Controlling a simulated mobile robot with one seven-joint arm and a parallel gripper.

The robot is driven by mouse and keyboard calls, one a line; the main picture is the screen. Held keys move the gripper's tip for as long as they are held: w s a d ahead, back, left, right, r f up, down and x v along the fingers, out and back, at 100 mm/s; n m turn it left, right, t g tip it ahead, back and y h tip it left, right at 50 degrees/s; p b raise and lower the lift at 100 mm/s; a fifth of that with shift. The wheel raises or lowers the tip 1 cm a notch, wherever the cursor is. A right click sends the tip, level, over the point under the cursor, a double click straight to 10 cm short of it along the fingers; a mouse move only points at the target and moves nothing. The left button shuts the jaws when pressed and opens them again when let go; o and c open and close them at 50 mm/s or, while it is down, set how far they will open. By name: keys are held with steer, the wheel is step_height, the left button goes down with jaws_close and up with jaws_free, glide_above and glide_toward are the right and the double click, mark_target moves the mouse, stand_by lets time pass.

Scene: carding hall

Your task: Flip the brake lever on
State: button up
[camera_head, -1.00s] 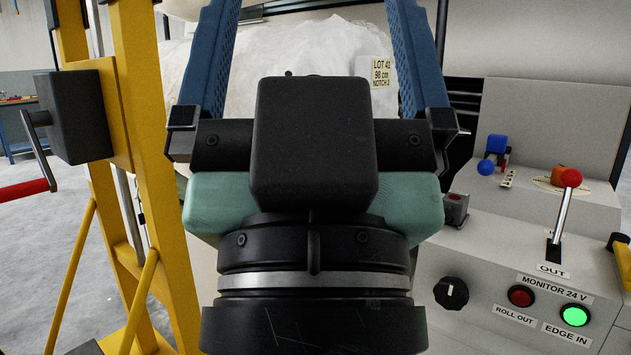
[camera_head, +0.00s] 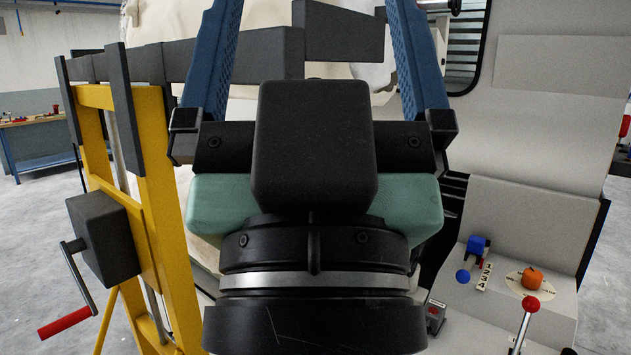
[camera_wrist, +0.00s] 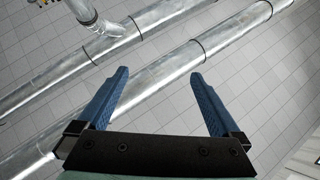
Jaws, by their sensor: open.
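My gripper (camera_head: 315,15) stands open and empty in the middle of the head view, its blue fingers running up past the top edge. In the wrist view its fingers (camera_wrist: 158,73) are apart with nothing between them. A lever with a red knob (camera_head: 531,305) stands on the grey console at the lower right, its base near the bottom edge. A blue-knobbed lever (camera_head: 463,276) with a blue block sits further left beside a small lettered plate. No lettering I can read names the brake lever. My gripper is well left of both levers, touching neither.
A yellow frame (camera_head: 150,200) with a red-handled crank (camera_head: 65,322) stands at the left, and dark beams (camera_head: 215,62) cross behind my gripper. A tall grey cabinet (camera_head: 560,130) rises behind the console. The wrist view shows metal pipes (camera_wrist: 165,85) against a tiled surface.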

step_height(320, 180, up, 5)
steer(key=p, duration=0.3)
steer(key=shift+r, duration=0.2)
